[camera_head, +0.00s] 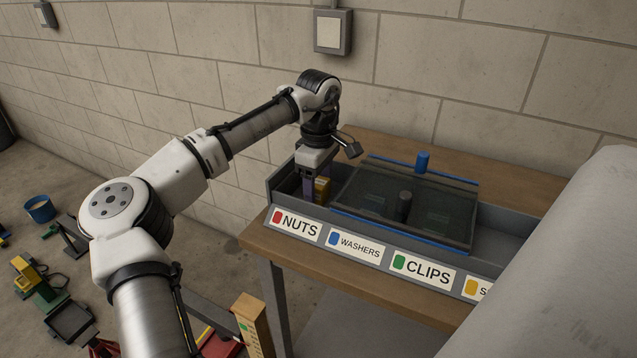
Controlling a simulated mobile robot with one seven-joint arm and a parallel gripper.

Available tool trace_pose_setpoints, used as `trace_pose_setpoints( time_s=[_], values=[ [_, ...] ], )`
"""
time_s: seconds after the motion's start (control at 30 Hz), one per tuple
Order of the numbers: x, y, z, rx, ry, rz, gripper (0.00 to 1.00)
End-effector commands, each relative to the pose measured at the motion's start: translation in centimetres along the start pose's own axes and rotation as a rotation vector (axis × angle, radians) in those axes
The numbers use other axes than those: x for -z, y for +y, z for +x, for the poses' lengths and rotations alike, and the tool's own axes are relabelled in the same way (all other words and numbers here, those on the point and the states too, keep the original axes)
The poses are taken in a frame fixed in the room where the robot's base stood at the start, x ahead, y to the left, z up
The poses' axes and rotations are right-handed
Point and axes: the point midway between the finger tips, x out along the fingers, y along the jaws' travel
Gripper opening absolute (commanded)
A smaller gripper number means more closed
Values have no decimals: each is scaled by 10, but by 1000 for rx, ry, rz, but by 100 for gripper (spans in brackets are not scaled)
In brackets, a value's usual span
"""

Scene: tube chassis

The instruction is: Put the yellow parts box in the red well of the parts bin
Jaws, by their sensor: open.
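The grey parts bin (268,188) stands on a wooden bench against the wall. Its leftmost well lies behind the NUTS label with a red mark (296,224). A small yellow box (322,188) shows at this well, partly hidden by my gripper (312,192). My gripper points down at the left end of the bin, its purple-looking fingers beside the yellow box. The jaws are open; I cannot tell whether a finger touches the box. The well's floor and the box's base are hidden.
A dark see-through cover (450,212) with a knob and blue edges lies over the wells to the right. A blue cylinder (422,161) stands behind it. A blue bucket (40,209) and several tools lie on the floor at left. A pale wooden block (253,325) stands below the bench.

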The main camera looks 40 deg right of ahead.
Motion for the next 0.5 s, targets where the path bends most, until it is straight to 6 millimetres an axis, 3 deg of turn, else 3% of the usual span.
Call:
trace_pose_setpoints(
  time_s=[0.17,0.5],
  values=[
    [0,1,-22,-3,0,0,63],
    [0,1,-93,-1,-1,0,63]
  ],
)
